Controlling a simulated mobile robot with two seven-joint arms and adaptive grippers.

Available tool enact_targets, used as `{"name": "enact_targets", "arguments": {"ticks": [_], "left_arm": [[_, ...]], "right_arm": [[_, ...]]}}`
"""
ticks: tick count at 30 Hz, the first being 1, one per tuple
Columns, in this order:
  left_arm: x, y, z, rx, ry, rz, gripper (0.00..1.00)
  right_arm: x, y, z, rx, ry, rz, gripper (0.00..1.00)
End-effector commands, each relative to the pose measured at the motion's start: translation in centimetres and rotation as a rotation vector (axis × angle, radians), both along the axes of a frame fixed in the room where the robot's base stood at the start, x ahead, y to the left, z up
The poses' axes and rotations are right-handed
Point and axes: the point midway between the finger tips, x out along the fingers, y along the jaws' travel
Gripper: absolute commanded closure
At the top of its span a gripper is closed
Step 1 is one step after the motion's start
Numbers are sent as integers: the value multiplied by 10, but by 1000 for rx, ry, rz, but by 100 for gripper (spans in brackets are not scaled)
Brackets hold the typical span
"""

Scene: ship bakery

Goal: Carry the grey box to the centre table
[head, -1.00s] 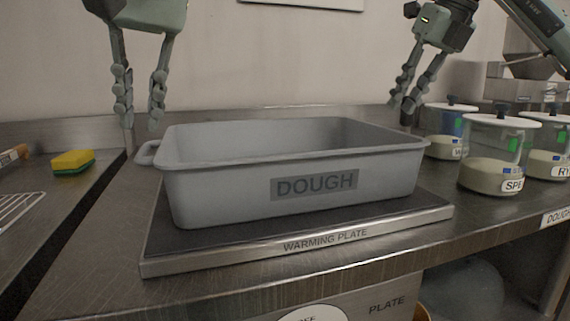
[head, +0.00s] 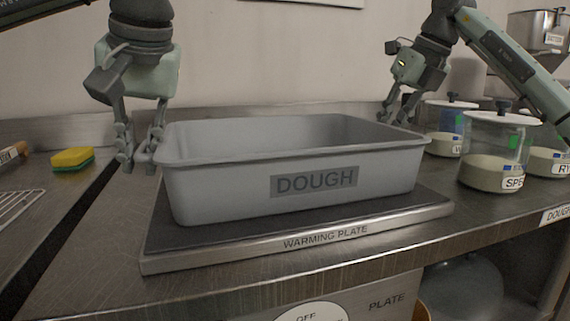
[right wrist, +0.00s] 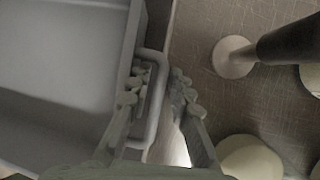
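The grey box (head: 230,190), labelled DOUGH, sits on the warming plate (head: 430,212). It is open on top and looks empty where I can see inside. My left gripper (head: 140,163) is at the box's left handle, open, with its fingers pointing down about the handle, which they partly hide. My right gripper (head: 396,118) is at the box's right end, partly behind the rim. In the right wrist view the open right fingers (right wrist: 158,92) point at the right handle (right wrist: 153,108), one on its box side and one on its outer side. No centre table is in view.
Lidded glass jars (head: 494,150) stand on the counter right of the box, near my right arm. A yellow and green sponge (head: 72,159) and a wire rack (head: 15,205) lie at the left. A wall rises behind the counter.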

Motion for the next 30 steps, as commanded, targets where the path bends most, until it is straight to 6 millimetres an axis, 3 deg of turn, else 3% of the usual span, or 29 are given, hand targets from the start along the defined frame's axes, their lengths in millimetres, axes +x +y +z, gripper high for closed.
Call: {"name": "enact_targets", "arguments": {"ticks": [3, 6, 8, 30], "left_arm": [[0, 0, 0, 0, 0, 0, 85], [0, 0, 0, 0, 0, 0, 97], [0, 0, 0, 0, 0, 0, 100], [0, 0, 8, 0, -1, 1, 100]], "right_arm": [[0, 0, 0, 0, 0, 0, 80], [0, 0, 0, 0, 0, 0, 92], [0, 0, 0, 0, 0, 0, 99], [0, 0, 9, 1, -2, 0, 100]]}}
